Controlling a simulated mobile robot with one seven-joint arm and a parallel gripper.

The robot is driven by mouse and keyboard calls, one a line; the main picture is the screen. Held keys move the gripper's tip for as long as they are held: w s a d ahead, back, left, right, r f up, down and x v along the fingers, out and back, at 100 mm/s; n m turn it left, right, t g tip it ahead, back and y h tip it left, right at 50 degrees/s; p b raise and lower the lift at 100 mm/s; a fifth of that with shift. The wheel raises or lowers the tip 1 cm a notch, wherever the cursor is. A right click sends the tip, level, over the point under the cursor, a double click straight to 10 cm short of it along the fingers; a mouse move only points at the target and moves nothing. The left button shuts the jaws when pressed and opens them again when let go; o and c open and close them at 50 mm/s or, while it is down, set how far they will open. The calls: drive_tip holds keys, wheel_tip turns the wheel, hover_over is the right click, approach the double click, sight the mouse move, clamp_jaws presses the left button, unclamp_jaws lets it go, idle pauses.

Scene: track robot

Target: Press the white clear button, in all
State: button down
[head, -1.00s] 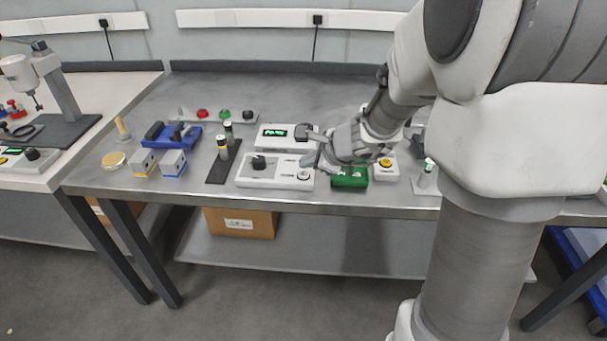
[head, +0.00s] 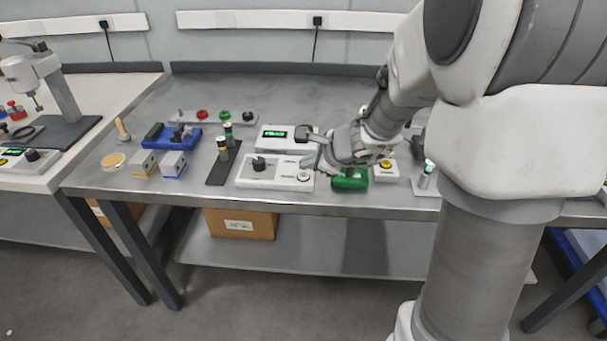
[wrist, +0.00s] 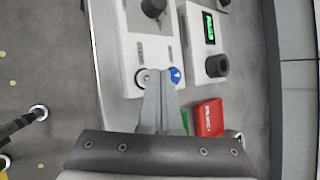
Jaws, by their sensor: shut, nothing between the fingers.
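The white button (wrist: 143,77) in a dark ring sits at the near corner of a white control box (wrist: 128,45), beside a blue button (wrist: 175,75). In the head view the white button (head: 304,176) is at the box's right end, and the box (head: 273,181) carries a black knob (head: 259,163). My gripper (wrist: 161,74) is shut and empty. In the wrist view its tips overlap the space between the white and blue buttons. In the head view my gripper (head: 304,164) is just above and behind the white button; I cannot tell whether it touches.
A display box (head: 275,145) with a green readout stands behind. A black strip with small bottles (head: 222,167) lies left. The table's front edge (head: 260,197) is close.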

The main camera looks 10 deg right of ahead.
sight(307, 180)
idle(0.7)
drive_tip(key=shift+f+b, duration=0.4)
drive_tip(key=shift+b, duration=0.15)
drive_tip(key=shift+f+b, duration=0.4)
drive_tip(key=shift+b, duration=0.05)
idle(0.4)
idle(0.3)
drive_tip(key=shift+r+p, duration=0.65)
drive_tip(key=shift+r, duration=0.15)
wheel_tip(307, 180, up, 5)
drive_tip(key=p, duration=0.4)
drive_tip(key=shift+r, duration=0.1)
idle(0.6)
